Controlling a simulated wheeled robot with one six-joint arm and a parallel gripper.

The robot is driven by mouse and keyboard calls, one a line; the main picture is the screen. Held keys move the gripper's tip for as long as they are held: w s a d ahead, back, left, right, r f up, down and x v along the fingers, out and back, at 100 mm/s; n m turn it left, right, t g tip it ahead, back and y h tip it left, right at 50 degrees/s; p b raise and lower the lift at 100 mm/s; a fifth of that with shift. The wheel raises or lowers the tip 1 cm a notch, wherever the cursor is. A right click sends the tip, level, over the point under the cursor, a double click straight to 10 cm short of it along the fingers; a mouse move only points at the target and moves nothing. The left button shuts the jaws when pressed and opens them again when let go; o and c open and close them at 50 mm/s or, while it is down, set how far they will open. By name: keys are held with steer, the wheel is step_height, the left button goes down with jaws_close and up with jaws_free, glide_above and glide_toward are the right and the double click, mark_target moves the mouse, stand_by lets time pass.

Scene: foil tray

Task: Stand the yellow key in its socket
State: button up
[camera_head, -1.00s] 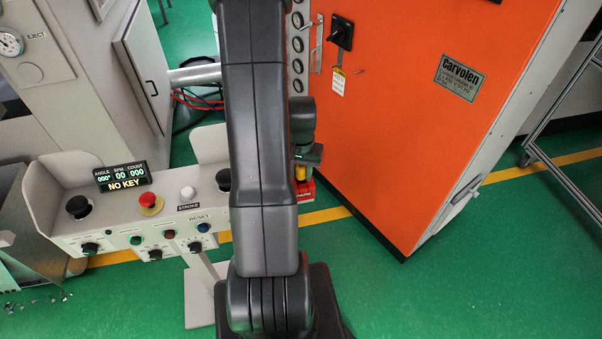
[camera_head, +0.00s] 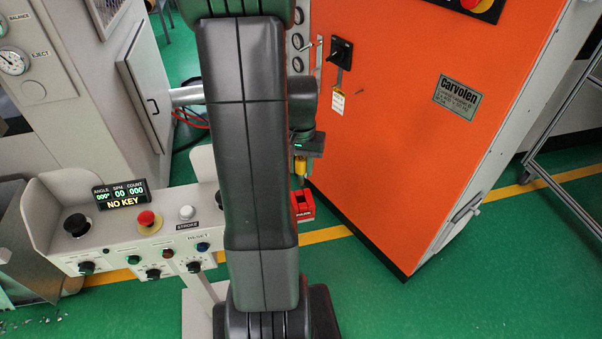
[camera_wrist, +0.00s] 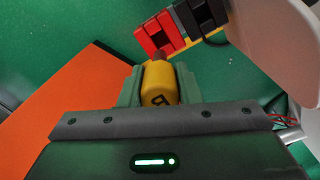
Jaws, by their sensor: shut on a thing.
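The yellow key (camera_wrist: 160,83) is held between the green fingers of my gripper (camera_wrist: 160,86) in the wrist view, with a dark letter on its near face and a darker tip pointing away. In the head view the key (camera_head: 300,167) hangs below my gripper (camera_head: 300,160), partly hidden by my arm. A red holder (camera_head: 303,204) sits below the key, with a visible gap between them. In the wrist view the red holder (camera_wrist: 154,37) has a dark opening and stands beside a black block (camera_wrist: 202,14) with another opening. I cannot tell which is the key's socket.
A control console (camera_head: 130,240) stands at left, and its display (camera_head: 120,194) reads "NO KEY". An orange cabinet (camera_head: 420,130) stands close to the right of the key. In the wrist view a pale rounded body (camera_wrist: 280,40) fills the upper right. Green floor is open at lower right.

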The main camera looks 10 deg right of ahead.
mark_target(301, 158)
steer(key=shift+r+p, duration=2)
steer(key=shift+r, duration=0.75)
